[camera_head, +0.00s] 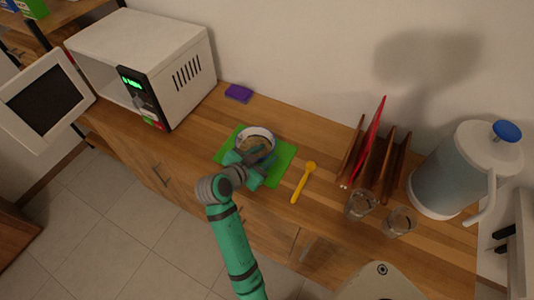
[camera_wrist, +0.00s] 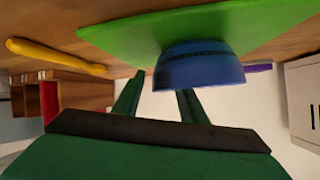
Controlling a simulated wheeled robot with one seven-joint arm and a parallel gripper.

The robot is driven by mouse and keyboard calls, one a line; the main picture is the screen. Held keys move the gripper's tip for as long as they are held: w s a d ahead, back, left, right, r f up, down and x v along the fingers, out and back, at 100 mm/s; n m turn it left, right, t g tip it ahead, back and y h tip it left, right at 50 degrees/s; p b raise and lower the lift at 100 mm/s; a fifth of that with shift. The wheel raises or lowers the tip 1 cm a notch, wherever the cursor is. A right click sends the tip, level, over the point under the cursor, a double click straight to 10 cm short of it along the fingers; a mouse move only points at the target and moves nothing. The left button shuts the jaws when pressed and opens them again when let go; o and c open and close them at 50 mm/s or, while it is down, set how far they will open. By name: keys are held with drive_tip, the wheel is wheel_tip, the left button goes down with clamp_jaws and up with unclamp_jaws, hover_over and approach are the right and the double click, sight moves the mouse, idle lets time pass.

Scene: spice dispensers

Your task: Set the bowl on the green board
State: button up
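The bowl (camera_head: 257,131) is pale inside with brownish contents and stands upright on the green board (camera_head: 284,161), near its back edge. In the wrist view, which is upside down, the bowl (camera_wrist: 200,66) is blue outside and its base appears to touch the board (camera_wrist: 120,36). My gripper (camera_head: 264,162) is over the board on the near side of the bowl and hides part of both. In the wrist view my gripper (camera_wrist: 160,98) has its two fingers apart with nothing between them. The bowl is beyond the fingertips; contact cannot be told.
A yellow spoon (camera_head: 303,182) lies right of the board. A purple block (camera_head: 238,93) is behind it, and a microwave (camera_head: 150,62) with its door open stands left. A rack (camera_head: 372,158), glasses (camera_head: 361,205) and a large jug (camera_head: 462,170) stand right. The counter's front is mostly clear.

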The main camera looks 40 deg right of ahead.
drive_tip(key=v, duration=1)
drive_tip(key=shift+a+r, duration=0.15)
drive_tip(key=shift+a, duration=0.2)
